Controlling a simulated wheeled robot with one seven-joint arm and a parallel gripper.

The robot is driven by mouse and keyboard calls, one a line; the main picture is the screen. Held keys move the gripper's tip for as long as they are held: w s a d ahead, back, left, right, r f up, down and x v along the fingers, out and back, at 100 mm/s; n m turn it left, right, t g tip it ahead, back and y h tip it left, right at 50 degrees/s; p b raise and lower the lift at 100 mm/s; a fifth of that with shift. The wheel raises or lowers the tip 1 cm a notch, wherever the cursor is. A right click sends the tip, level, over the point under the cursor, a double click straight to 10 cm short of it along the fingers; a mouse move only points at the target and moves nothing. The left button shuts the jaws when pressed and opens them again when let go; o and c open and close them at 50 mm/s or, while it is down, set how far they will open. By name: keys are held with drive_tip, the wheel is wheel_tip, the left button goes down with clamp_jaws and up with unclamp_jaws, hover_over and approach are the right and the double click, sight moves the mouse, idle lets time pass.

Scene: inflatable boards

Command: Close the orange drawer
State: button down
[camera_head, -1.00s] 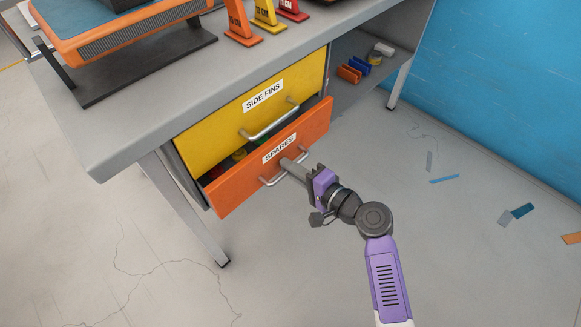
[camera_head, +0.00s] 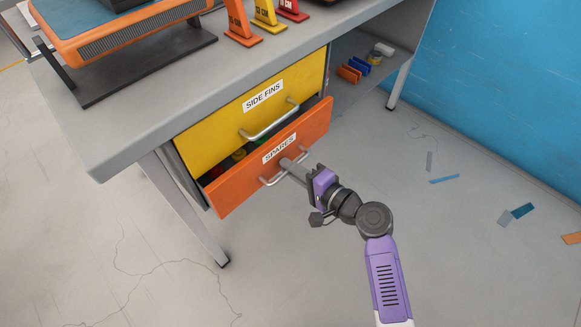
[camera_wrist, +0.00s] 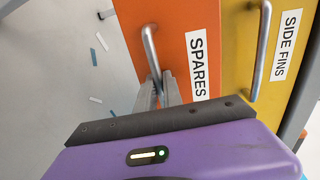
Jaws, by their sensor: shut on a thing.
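The orange drawer (camera_head: 232,188), labelled SPARES, is the lower drawer under the grey workbench. It stands partly open, with a dark gap and several small coloured items showing behind its front. Its metal bar handle (camera_head: 266,183) also shows in the wrist view (camera_wrist: 149,42). My gripper (camera_head: 289,166) is at the drawer front, with its fingers shut on the handle near its middle. In the wrist view my gripper (camera_wrist: 158,88) has its two fingers reaching to the handle; the exact contact is partly hidden.
The yellow drawer (camera_head: 220,130), labelled SIDE FINS, is directly above and appears shut. The bench top (camera_head: 130,135) overhangs the drawers and holds an orange device and several coloured fins. A bench leg (camera_head: 190,210) stands to the left. The floor (camera_head: 460,250) to the right is mostly clear.

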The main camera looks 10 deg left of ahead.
sight(278, 159)
drive_tip(key=x, duration=0.1)
drive_tip(key=b+x, duration=0.1)
drive_tip(key=x, duration=0.2)
drive_tip(key=shift+w+a+r, duration=0.15)
drive_tip(key=shift+w+r, duration=0.05)
drive_tip(key=shift+r, duration=0.15)
drive_tip(key=c, duration=1.8)
unclamp_jaws()
drive_tip(key=shift+a+r, duration=0.1)
drive_tip(key=p+v, duration=0.1)
drive_tip(key=v, duration=0.7)
drive_tip(key=shift+p, duration=0.4)
